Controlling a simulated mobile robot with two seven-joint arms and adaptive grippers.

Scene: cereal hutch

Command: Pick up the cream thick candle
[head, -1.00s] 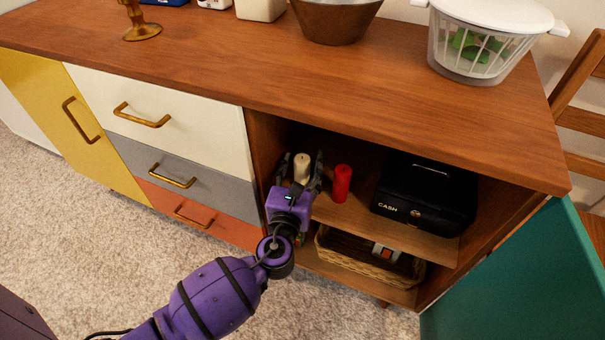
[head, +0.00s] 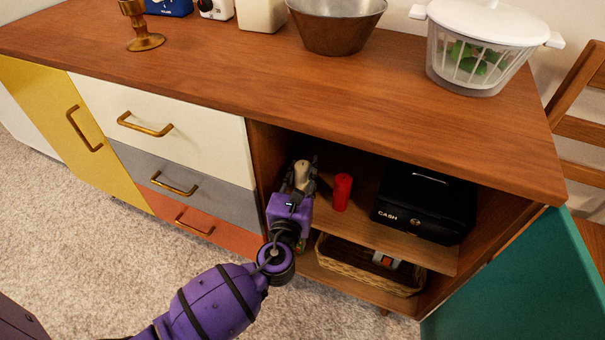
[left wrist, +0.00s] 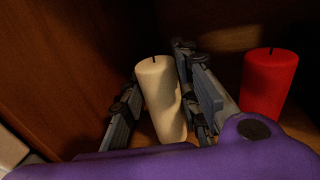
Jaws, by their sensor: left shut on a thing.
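The cream thick candle (head: 302,172) stands on the upper shelf of the open compartment, near its left wall. It also shows in the left wrist view (left wrist: 163,98), upright to slightly tilted in the picture, with a dark wick on top. My left gripper (head: 304,180) reaches into the compartment and is shut on the candle, one finger on each side. In the left wrist view its fingers (left wrist: 164,103) flank the candle. The candle's lower end is hidden behind my gripper. My right gripper is not in view.
A red candle (head: 341,192) stands just right of my gripper, also in the left wrist view (left wrist: 268,84). A black cash box (head: 425,204) sits further right on the shelf. A wicker basket (head: 362,268) is below. The wooden top (head: 300,85) overhangs the compartment.

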